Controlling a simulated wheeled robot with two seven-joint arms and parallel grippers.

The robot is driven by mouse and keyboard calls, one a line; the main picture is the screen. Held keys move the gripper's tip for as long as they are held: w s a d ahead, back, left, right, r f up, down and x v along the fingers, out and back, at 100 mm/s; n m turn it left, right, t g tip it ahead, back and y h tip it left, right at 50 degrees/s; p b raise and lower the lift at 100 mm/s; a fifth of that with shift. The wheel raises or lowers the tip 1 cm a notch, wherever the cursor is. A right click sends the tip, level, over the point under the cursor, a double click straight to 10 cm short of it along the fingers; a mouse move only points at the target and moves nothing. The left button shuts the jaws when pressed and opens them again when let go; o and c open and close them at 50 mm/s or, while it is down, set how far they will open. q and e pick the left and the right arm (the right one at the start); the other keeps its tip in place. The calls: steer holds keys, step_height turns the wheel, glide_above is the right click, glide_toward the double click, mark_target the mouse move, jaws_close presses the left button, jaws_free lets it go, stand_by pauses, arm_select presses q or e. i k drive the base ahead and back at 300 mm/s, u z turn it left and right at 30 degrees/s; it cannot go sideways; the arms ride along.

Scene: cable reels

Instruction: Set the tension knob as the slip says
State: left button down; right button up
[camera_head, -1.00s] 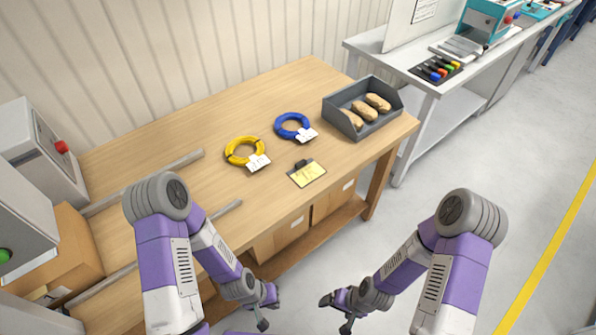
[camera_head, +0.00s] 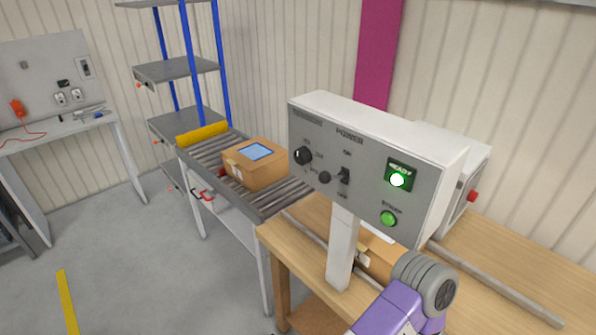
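A grey-white control box (camera_head: 400,160) stands on a post at the right of the head view. On its front face, at the left end, is a round black knob (camera_head: 303,156) under a blurred heading that seems to read tension. Which mark the knob points to is too small to tell. A smaller dark knob (camera_head: 324,178) sits below and right of it. The slip is not in view. A purple arm link of mine shows at the bottom right, below the box. Neither of my grippers is in view.
A roller conveyor (camera_head: 290,195) bears a cardboard box (camera_head: 255,163). The wooden bench (camera_head: 290,260) lies below. Floor at the left is clear.

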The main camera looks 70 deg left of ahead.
mark_target(303, 155)
steer(key=u, duration=2.1)
steer(key=k, duration=1.25)
steer(key=u, duration=0.85)
steer(key=i, duration=1.3)
steer(key=z, duration=0.4)
